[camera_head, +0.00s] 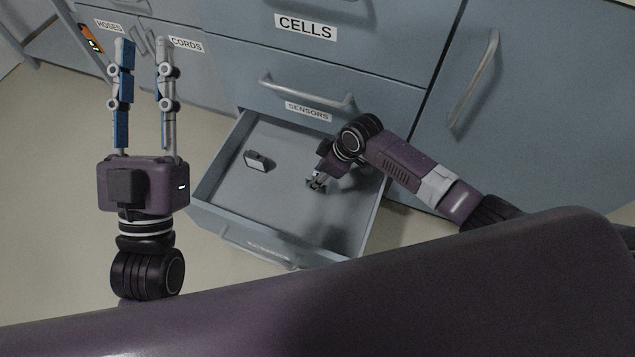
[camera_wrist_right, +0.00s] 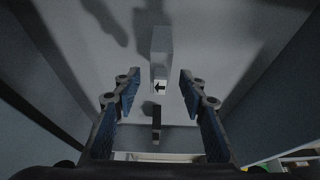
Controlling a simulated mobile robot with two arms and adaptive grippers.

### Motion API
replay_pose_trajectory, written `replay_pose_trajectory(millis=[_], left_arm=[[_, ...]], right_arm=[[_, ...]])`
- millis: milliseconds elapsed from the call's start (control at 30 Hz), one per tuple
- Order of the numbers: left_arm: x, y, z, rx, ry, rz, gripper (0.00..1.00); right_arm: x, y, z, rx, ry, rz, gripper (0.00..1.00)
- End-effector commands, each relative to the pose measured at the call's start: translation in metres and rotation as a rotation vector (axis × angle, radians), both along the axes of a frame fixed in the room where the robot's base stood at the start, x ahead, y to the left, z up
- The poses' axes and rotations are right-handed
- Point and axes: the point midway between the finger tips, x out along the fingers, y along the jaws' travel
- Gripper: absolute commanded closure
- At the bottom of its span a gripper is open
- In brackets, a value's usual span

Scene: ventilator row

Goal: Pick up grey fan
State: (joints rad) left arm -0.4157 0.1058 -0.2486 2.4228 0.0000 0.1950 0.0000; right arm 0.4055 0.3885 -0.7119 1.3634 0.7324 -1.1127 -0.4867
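No thing I can name for sure as the grey fan shows. A small grey block with a dark edge (camera_head: 258,161) lies in the open drawer (camera_head: 215,168), left of my right gripper (camera_head: 316,183). In the right wrist view, a grey block with a black arrow on a pale end (camera_wrist_right: 161,60) is seen between and beyond the open fingers of that gripper (camera_wrist_right: 159,78). A dark upright piece (camera_wrist_right: 156,125) is below it. I cannot tell which matches the block in the head view. My right gripper points down into the drawer. My left gripper (camera_head: 142,45) is open and empty, raised left of the drawer.
The drawer unit's closed SENSORS drawer (camera_head: 308,100) and CELLS drawer (camera_head: 300,50) are above the open drawer. A cabinet door with a bar handle (camera_head: 475,80) stands at right. Drawer walls surround my right gripper. Bare floor (camera_head: 50,220) is at left.

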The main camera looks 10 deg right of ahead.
Motion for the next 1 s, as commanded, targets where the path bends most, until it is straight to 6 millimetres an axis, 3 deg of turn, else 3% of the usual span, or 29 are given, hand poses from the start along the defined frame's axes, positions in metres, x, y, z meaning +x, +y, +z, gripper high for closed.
replay_pose_trajectory(millis=[233, 567, 1000], left_arm=[[-0.0004, 0.0, 0.0009, -0.001, -0.004, 0.0, 0.73], [-0.0002, 0.0001, 0.0005, -0.001, -0.002, 0.0, 0.73], [0.002, -0.0005, -0.0015, 0.004, 0.013, 0.0, 0.73]], right_arm=[[0.0002, 0.0001, 0.0001, 0.0, 0.0, 0.0, 0.64], [0.0001, -0.0001, 0.0, 0.0, 0.0, 0.0, 1.0], [0.0004, 0.0, 0.0029, 0.0, -0.001, 0.0, 1.0]])
